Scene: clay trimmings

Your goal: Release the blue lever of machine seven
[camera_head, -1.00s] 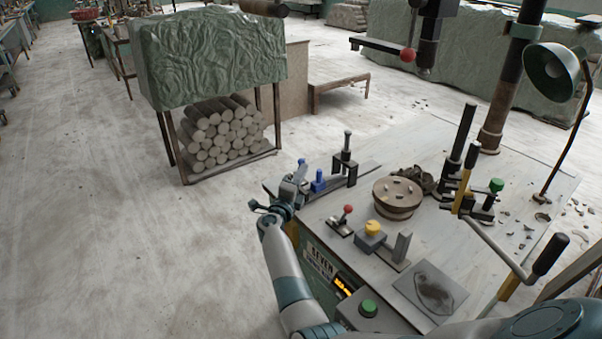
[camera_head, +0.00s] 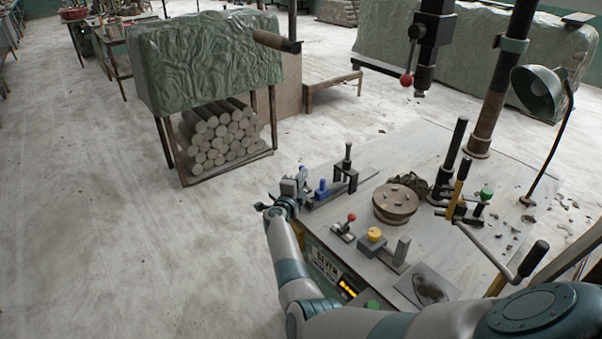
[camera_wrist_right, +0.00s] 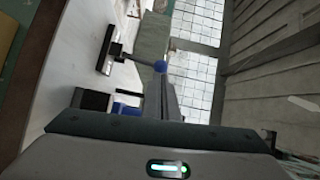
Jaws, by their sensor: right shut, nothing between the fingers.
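The blue lever's ball knob (camera_head: 303,169) rises at the left edge of machine seven's worktop, next to a blue block (camera_head: 322,189). My right gripper (camera_head: 298,179) is shut and empty beside the knob, just outside the worktop edge. In the right wrist view the knob (camera_wrist_right: 160,66) shows just beyond my grey fingertips (camera_wrist_right: 161,80), with the blue block (camera_wrist_right: 125,108) to the left. I cannot tell whether the fingers touch the knob. My left gripper is not in view.
A black clamp (camera_head: 346,172) stands just right of the blue block. A red-knobbed lever (camera_head: 350,218), yellow knob (camera_head: 375,234) and round wheel (camera_head: 396,203) are on the worktop. A rack of clay logs (camera_head: 216,140) stands beyond open floor at left.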

